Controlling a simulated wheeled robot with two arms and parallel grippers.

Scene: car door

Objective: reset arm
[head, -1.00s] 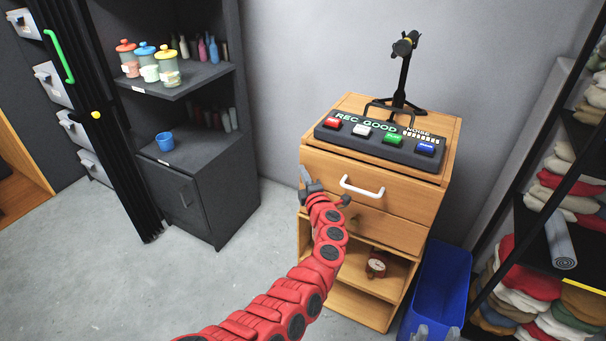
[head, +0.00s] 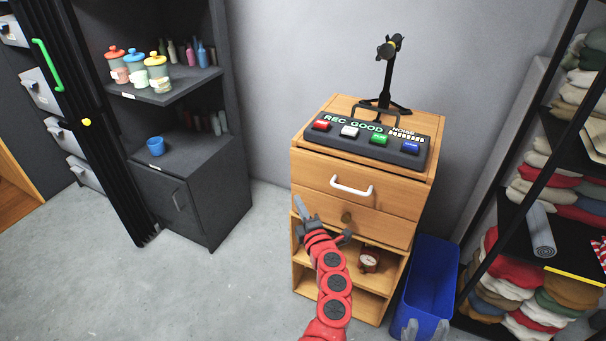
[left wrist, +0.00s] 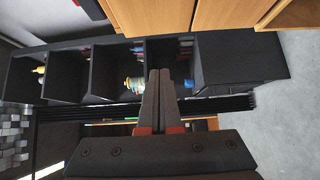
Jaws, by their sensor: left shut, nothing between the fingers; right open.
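My left gripper (head: 300,208), at the end of my red arm, is in front of the left side of the wooden cabinet (head: 402,202), near its lower drawer. The left wrist view shows its two fingers (left wrist: 159,78) together, with nothing between them. My right gripper (head: 425,331) shows only as two grey fingertips at the bottom edge, apart from each other, in front of the blue bin; the rest is cut off.
A blue bin (head: 432,275) and a rack of folded cloths (head: 520,270) are at right. A dark shelf unit (head: 215,205) stands left. Floor between is clear.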

